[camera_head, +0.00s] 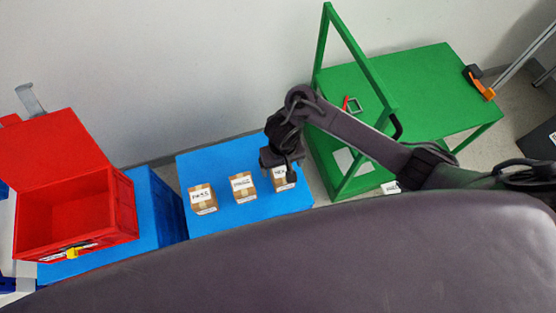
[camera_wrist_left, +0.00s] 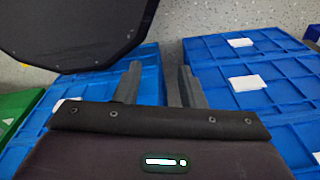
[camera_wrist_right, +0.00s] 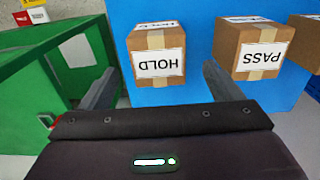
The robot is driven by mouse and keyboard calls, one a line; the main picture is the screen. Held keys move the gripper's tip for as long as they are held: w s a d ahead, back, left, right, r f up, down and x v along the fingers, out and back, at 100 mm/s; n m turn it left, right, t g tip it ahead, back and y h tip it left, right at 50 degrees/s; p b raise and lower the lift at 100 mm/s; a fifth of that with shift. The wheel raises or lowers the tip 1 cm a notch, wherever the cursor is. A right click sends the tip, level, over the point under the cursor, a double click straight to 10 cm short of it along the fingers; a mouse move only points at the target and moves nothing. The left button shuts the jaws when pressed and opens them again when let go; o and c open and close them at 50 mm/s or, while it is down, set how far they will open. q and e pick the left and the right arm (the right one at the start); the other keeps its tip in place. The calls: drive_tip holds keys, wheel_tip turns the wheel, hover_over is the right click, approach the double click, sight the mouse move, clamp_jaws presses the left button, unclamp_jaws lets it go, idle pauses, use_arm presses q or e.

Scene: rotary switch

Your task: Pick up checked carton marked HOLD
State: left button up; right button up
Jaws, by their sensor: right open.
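The carton marked HOLD (camera_wrist_right: 157,42) is a brown box with pale tape and a white label, upright on a blue surface (camera_head: 247,214). In the head view it is the rightmost carton (camera_head: 284,185), and my right gripper hides part of it. My right gripper (camera_head: 283,163) is open over this carton. In the right wrist view its two fingers stand wide apart, with the carton showing between and beyond them; contact cannot be seen. My left gripper (camera_wrist_left: 158,82) shows in the left wrist view, fingers apart and empty, over blue crates.
A carton marked PASS (camera_wrist_right: 253,50) stands close beside it, and another carton (camera_head: 203,199) stands beyond that. A green cart with an upright frame (camera_head: 425,90) is at the right. An open red crate (camera_head: 65,215) is at the left. A wall runs behind.

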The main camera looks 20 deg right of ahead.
sight(282, 172)
drive_tip(key=shift+w+f, duration=0.25)
drive_tip(key=f+b, duration=0.1)
drive_tip(key=f, duration=0.2)
drive_tip(key=shift+s+f+b, duration=0.3)
drive_tip(key=shift+s+b, duration=0.05)
drive_tip(key=shift+b, duration=0.05)
wheel_tip(282, 172, down, 3)
drive_tip(key=shift+d+r+b, duration=0.15)
drive_tip(key=shift+r+b, duration=0.05)
drive_tip(key=shift+b, duration=0.2)
drive_tip(key=shift+f, duration=0.4)
drive_tip(key=shift+w+f, duration=0.1)
use_arm(q)
drive_tip(key=s+f, duration=0.1)
drive_tip(key=f, duration=0.2)
drive_tip(key=shift+s, duration=0.4)
use_arm(e)
drive_tip(key=c, duration=1.2)
use_arm(q)
drive_tip(key=shift+r, duration=0.1)
